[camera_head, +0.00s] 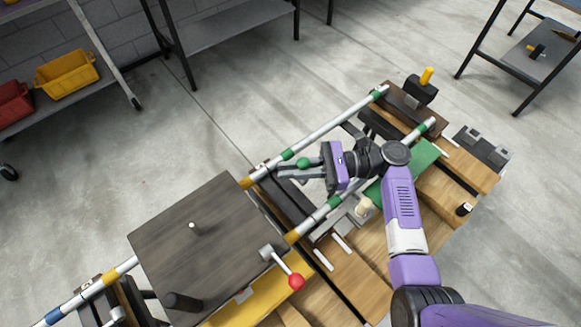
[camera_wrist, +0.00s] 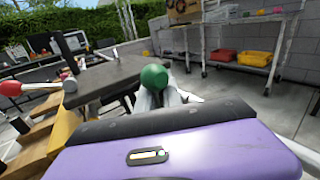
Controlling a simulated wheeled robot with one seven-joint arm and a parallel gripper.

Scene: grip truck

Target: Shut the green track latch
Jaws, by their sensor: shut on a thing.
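The green track latch shows as a round green knob (camera_head: 303,163) at the far rail, beside the dark sliding plate. In the wrist view the green knob (camera_wrist: 154,77) sits straight ahead, between my pale fingers. My gripper (camera_head: 292,172) reaches left from my purple arm and is shut on the knob. The latch's lever and catch are hidden behind my fingers and wrist housing, so I cannot tell its angle.
A dark square plate (camera_head: 205,240) with a short peg rides on the two rails. A red-knobbed lever (camera_head: 296,281) stands at its near right side. A black block with a yellow handle (camera_head: 426,77) is at the far end. Open floor lies beyond the far rail.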

